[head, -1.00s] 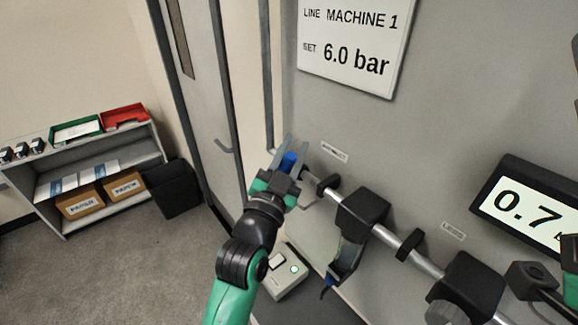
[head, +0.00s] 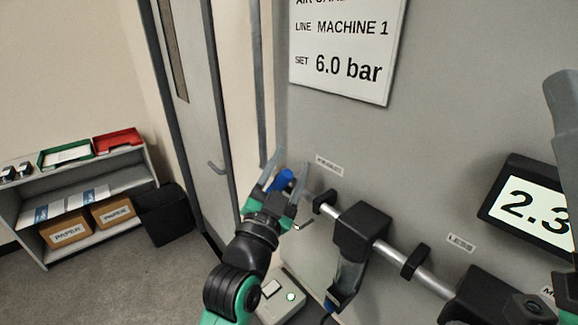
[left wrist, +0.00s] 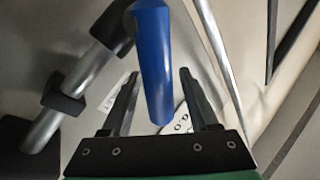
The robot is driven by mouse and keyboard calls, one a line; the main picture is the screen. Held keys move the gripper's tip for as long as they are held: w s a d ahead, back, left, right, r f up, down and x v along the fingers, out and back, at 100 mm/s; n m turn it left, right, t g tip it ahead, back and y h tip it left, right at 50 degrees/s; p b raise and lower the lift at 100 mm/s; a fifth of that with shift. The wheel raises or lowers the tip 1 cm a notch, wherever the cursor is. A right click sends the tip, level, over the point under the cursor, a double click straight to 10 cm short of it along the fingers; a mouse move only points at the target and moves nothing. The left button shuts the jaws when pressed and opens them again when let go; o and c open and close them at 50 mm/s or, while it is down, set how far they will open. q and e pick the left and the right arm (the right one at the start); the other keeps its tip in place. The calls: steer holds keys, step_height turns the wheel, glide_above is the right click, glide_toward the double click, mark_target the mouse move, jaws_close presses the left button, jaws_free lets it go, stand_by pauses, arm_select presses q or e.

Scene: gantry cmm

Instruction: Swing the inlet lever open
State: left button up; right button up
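The blue inlet lever (head: 283,179) stands out from the left end of the metal pipe on the grey panel. In the left wrist view the lever (left wrist: 154,65) rises between the two fingers, with visible gaps on both sides. My left gripper (head: 284,170) is open around the lever and not clamped on it. It also shows in the left wrist view (left wrist: 160,95). A grey finger-like part, apparently of my right gripper (head: 566,150), stands at the right edge, cut off by the frame, so its opening is hidden.
A digital display (head: 535,208) reads 2.3. A black pipe unit (head: 358,232) and a sign (head: 348,68) are on the panel. A door (head: 195,120) and shelf (head: 75,205) stand left.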

arm_select(q)
steer(key=v, duration=1.1)
steer(key=shift+s+p, duration=0.3)
steer(key=shift+p, duration=0.05)
